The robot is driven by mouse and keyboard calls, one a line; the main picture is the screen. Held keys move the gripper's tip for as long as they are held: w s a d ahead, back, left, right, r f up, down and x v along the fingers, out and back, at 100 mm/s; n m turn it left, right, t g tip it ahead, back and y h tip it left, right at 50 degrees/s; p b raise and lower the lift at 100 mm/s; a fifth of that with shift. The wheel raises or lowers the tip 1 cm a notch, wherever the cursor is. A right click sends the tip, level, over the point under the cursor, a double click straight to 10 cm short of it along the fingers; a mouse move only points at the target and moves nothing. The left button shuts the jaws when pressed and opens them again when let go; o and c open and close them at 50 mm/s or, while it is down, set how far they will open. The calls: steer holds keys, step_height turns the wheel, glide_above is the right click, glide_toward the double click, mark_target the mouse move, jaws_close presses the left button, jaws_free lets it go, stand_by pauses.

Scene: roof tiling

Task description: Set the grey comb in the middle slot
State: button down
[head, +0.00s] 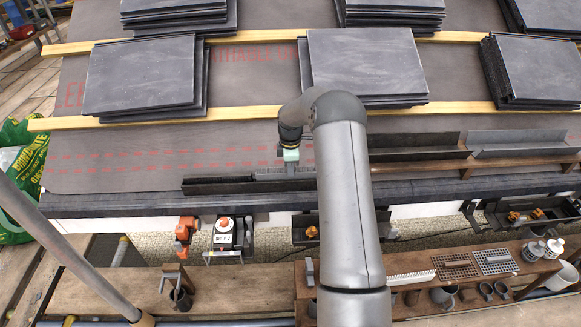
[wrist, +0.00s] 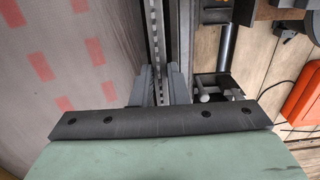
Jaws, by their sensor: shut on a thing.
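The grey comb (head: 270,175) is a thin dark toothed strip at the roof's lower edge, left of my forearm. My gripper (head: 291,170) is shut on it. In the wrist view my gripper (wrist: 160,86) has its two grey fingers on either side of the comb (wrist: 157,35), which runs away from me with its teeth showing. The comb lies along the eave, just above a dark strip (head: 222,187). My arm hides its right part and the eave there, so I cannot tell whether it is seated in the middle slot.
Slate stacks (head: 145,75) rest on wooden battens (head: 60,124) upslope. Long grey and brown pieces (head: 415,145) lie along the eave to the right. Orange-handled tools (head: 186,229) hang below the eave.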

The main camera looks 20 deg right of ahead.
stand_by(0.3)
steer(key=c, duration=0.9)
jaws_free()
steer(key=shift+c, duration=0.2)
steer(key=shift+r+p, duration=2.8)
steer(key=shift+r, duration=1.65)
